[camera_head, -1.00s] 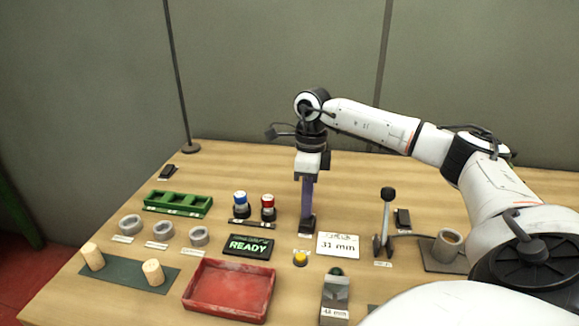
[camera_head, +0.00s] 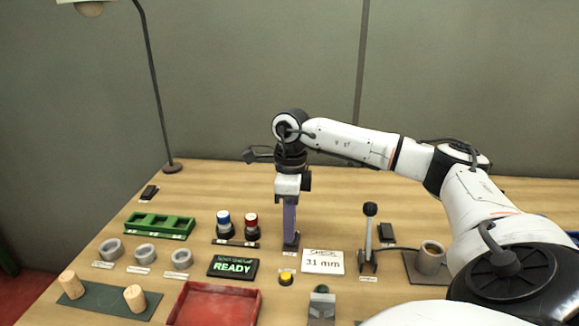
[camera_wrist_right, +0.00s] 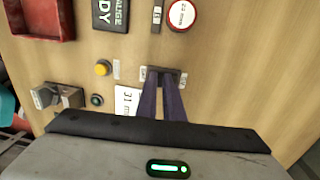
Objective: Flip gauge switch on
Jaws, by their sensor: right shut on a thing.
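The gauge switch is a small dark block on the table (camera_wrist_right: 171,70), with a pale label on either side too small to read. Its black body also shows below my fingers in the head view (camera_head: 291,247). My right gripper (camera_head: 291,236) points straight down, its purple fingers shut at the switch. In the right wrist view the fingertips (camera_wrist_right: 163,80) overlap the switch, so its lever and setting are hidden. The gauge display (camera_head: 233,267) reads READY in green. My left gripper is not in view.
A white card (camera_head: 322,262) reading 31 mm and a yellow button (camera_head: 286,279) lie close by. An upright lever (camera_head: 369,235) and a cup (camera_head: 430,258) stand to the right. Red and blue knobs (camera_head: 251,222), a green rack (camera_head: 159,226) and a red tray (camera_head: 213,305) are left.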

